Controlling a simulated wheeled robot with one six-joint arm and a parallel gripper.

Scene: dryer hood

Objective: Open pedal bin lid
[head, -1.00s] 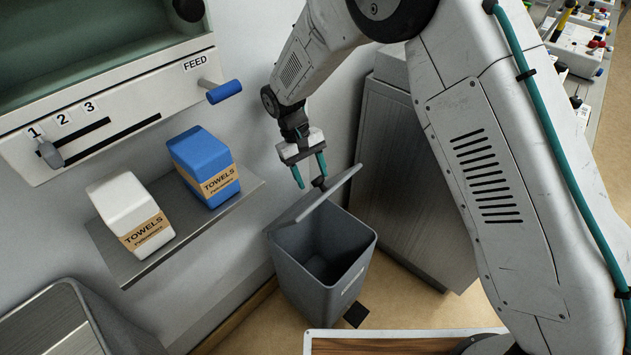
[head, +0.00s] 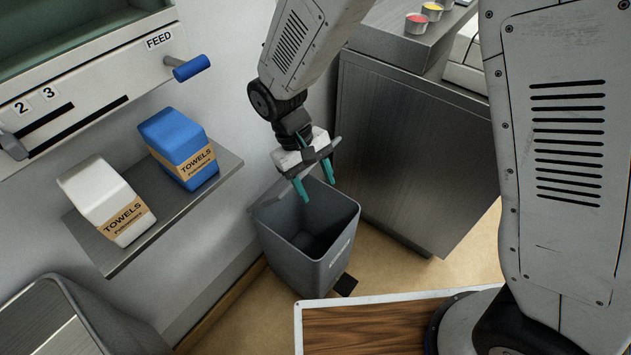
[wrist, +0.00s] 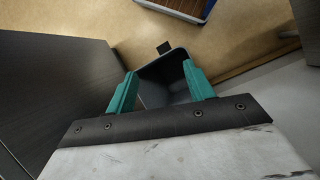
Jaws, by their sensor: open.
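The grey pedal bin (head: 290,262) stands on the floor by the wall, and its dark inside shows through the open mouth. A small dark pedal (head: 345,285) sticks out at the front foot. My gripper (head: 317,190) is open and points down over the bin's back rim, with nothing between its teal fingers. In the wrist view the bin (wrist: 172,70) shows between the fingers.
A dark metal cabinet (head: 405,160) stands right of the bin, with small cups on top. On the left, a wall shelf (head: 222,168) holds a white (head: 105,200) and a blue (head: 178,148) towel pack. A wood-topped board (head: 375,325) lies in front.

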